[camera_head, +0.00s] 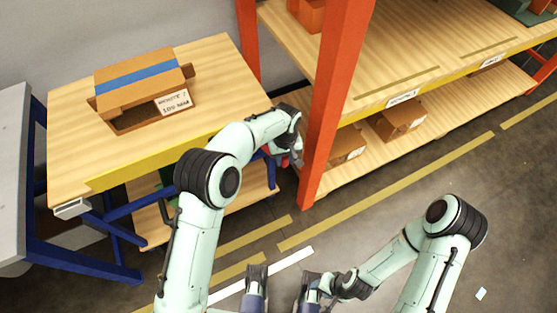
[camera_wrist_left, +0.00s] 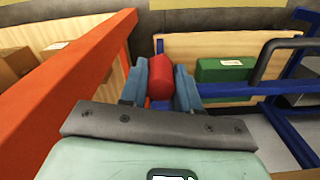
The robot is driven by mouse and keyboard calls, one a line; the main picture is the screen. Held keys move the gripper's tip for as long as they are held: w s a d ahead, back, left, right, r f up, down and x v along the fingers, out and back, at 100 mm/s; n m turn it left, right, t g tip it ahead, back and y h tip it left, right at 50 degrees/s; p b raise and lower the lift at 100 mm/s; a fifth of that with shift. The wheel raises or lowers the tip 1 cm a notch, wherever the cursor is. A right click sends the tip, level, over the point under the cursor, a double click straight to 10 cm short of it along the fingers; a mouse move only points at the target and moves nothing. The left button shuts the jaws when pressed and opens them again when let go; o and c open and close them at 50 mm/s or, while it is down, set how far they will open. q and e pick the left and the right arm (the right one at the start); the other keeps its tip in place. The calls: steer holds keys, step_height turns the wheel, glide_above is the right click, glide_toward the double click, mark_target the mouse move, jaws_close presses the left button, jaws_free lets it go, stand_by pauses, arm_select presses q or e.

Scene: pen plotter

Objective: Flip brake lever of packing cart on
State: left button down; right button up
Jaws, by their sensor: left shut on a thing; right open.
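The packing cart (camera_head: 215,70) is a wooden-topped table on a blue frame at the left of the head view. In the left wrist view, a red piece (camera_wrist_left: 160,84), which looks like the brake lever's grip, sits between my left gripper's fingers (camera_wrist_left: 161,90), which are shut on it. In the head view my left gripper (camera_head: 293,152) is at the cart's right end, beside the orange post; the lever is mostly hidden there, and its on or off position cannot be told. My right gripper (camera_head: 283,288) is open and empty over the floor at the bottom.
An orange shelf post (camera_head: 335,95) stands close to the right of my left gripper. A cardboard box (camera_head: 140,85) with blue tape lies on the cart top. A green box (camera_wrist_left: 222,70) is on the cart's lower shelf. The floor at right is mostly clear.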

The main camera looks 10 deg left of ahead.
arm_select(q)
steer(key=shift+w+d+r+n, duration=0.1)
steer(key=shift+w+d+n, duration=0.3)
steer(key=shift+w+n, duration=0.4)
steer(key=c, duration=0.8)
jaws_free()
step_height(320, 180, up, 13)
steer(key=p, duration=0.2)
steer(key=shift+r, duration=0.15)
steer(key=shift+s, duration=0.1)
